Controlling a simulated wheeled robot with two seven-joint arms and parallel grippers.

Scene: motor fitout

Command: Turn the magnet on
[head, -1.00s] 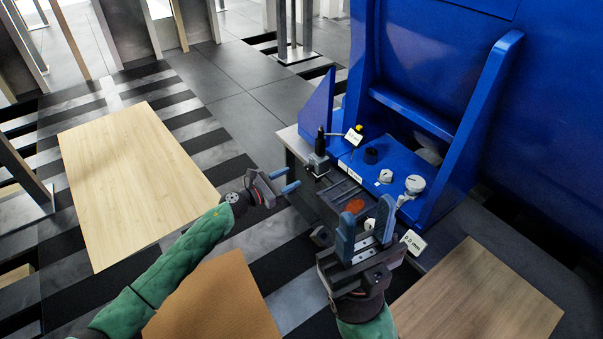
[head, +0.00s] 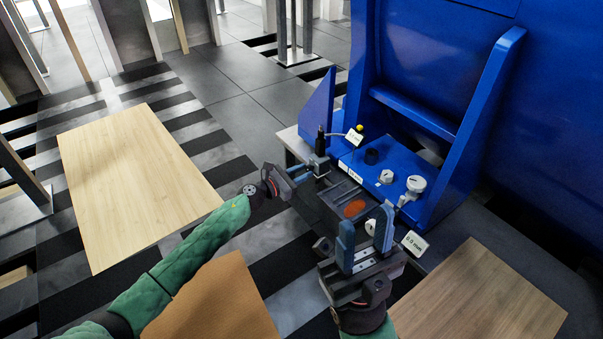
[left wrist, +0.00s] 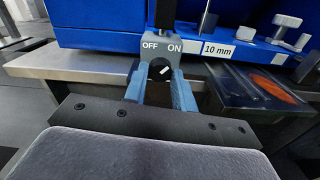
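The magnet base (head: 318,165) is a small grey block with a dark post, standing at the left front corner of the blue machine. In the left wrist view the block (left wrist: 179,56) carries the words OFF and ON above a round black knob (left wrist: 160,71). The knob's white mark slants up and to the right, towards ON. My left gripper (head: 307,168) is at the block, its blue fingers (left wrist: 159,92) on either side of the knob. A gap shows between them; whether they touch the knob I cannot tell. My right gripper (head: 366,243) is open and empty.
The blue machine (head: 398,165) has a dark bed with an orange-brown disc (head: 354,208) near my right gripper. Wooden boards (head: 140,180) lie left and right.

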